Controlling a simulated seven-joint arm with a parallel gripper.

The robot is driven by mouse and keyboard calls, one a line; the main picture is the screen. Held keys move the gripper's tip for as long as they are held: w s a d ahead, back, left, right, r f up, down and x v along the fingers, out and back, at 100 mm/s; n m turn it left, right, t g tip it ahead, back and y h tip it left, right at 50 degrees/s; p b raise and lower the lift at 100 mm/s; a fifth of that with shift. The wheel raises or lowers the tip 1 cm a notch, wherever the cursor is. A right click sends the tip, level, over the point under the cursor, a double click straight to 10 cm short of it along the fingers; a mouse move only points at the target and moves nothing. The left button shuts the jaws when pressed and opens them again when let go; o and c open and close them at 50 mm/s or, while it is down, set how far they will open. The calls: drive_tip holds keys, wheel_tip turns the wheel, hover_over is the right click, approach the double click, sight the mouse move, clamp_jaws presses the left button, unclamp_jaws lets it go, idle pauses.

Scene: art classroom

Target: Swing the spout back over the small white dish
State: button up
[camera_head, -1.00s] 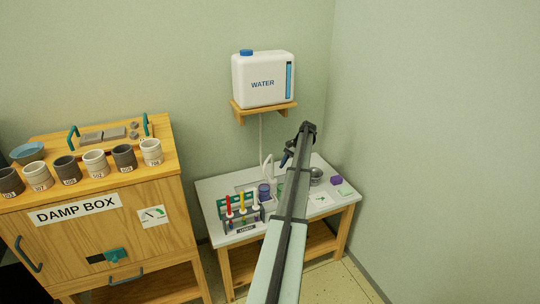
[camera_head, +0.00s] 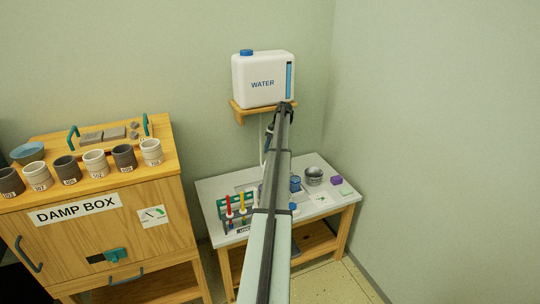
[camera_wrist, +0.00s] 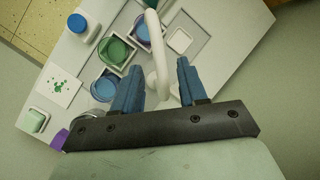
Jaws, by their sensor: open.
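The white spout (camera_wrist: 159,72) is a curved tube in the wrist view, passing between my two fingers; I cannot tell whether either finger touches it. My gripper (camera_wrist: 159,64) has blue fingers set apart, one on each side of the spout. The small white dish (camera_wrist: 180,41) is a pale square in a grey recessed tray, just right of the spout's upper part in the wrist view. A green cup (camera_wrist: 116,51) and a blue cup (camera_wrist: 142,30) lie left of the spout. In the head view my arm hides most of the spout and the dish.
The head view shows the white table (camera_head: 215,190) with a marker rack (camera_head: 240,213), a blue jar (camera_head: 295,184), a metal pot (camera_head: 314,175) and a purple block (camera_head: 336,181). A water tank (camera_head: 262,80) stands on a wall shelf (camera_head: 240,112) above. The damp box (camera_head: 100,235) is left.

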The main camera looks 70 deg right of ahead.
drive_tip(key=shift+x, duration=1.2)
clamp_jaws()
